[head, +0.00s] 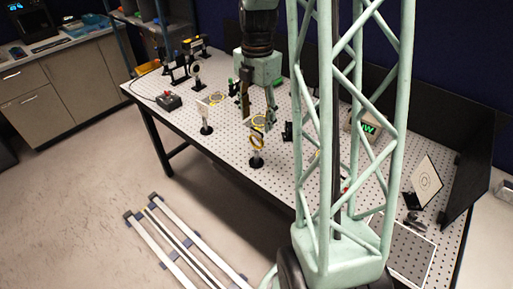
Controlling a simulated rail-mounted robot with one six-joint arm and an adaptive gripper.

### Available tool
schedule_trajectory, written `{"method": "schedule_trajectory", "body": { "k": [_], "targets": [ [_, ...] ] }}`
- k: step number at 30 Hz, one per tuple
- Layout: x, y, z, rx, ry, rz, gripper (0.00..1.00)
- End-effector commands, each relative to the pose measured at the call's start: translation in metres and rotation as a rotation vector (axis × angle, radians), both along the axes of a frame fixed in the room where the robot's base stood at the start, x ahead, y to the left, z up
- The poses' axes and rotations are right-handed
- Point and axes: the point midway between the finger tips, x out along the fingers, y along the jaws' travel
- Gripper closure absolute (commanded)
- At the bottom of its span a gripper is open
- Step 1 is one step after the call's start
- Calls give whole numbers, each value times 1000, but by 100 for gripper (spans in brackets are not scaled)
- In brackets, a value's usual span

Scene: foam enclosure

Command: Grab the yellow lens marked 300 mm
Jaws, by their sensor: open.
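My gripper (257,116) hangs over the perforated table with its two fingers apart. A yellow-rimmed round lens (257,143) stands upright on a black-based post just below and in front of the fingers in the picture. Another yellow ring (259,122) shows at the fingertips; I cannot tell whether the fingers touch it. A third yellow ring (217,98) lies further left and back. No marking is legible, so I cannot tell which lens reads 300 mm.
The table (185,118) carries a white card on a post (204,115), a dark box with a red button (168,101) and several black mounts at the back left. A target card (427,182) stands at the right. My lattice column hides part of the table.

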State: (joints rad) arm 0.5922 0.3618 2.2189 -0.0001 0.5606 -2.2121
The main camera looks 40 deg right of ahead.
Motion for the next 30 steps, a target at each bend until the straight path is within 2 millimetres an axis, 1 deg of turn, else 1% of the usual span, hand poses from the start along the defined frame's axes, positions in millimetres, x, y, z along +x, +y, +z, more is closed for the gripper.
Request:
{"method": "schedule_trajectory", "body": {
  "k": [8, 21, 27, 30],
  "targets": [
    [0, 0, -17, 1, 2, 0, 47],
    [-1, 1, -61, 2, 2, -1, 47],
    [0, 0, -77, 1, 1, -1, 47],
    [0, 1, -82, 1, 1, -1, 47]
  ]
}}
